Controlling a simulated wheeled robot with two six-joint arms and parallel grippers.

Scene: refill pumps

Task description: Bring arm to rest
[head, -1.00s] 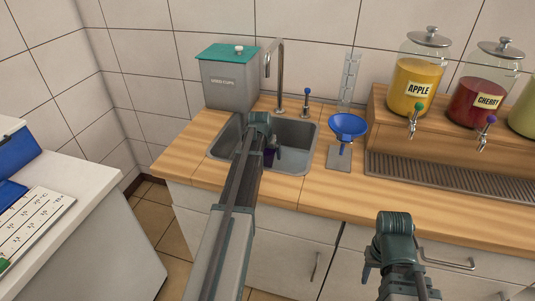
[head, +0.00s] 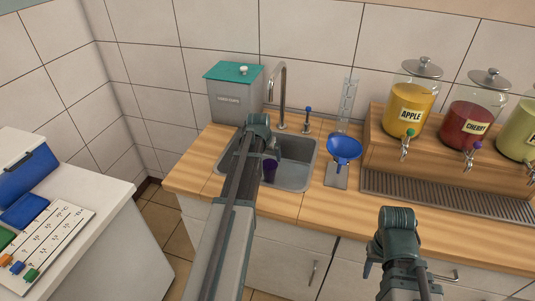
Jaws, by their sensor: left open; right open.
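My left arm reaches up the middle of the head view to the sink (head: 296,175). My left gripper (head: 272,146) is over the sink, open and mostly hidden behind its own wrist. A purple cup (head: 269,171) is in the sink just below that gripper, apart from it as far as I can see. My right gripper (head: 370,268) is at the lower right, in front of the counter's cabinets. It is open with nothing seen in it, and its fingers are partly hidden by the wrist.
A blue funnel (head: 344,149) on a stand is right of the sink. Apple (head: 409,110) and cherry (head: 471,127) dispensers stand on a wooden shelf behind a drip grate (head: 450,198). A grey bin (head: 234,100) with teal lid is behind the sink. A white side counter (head: 95,230) is left.

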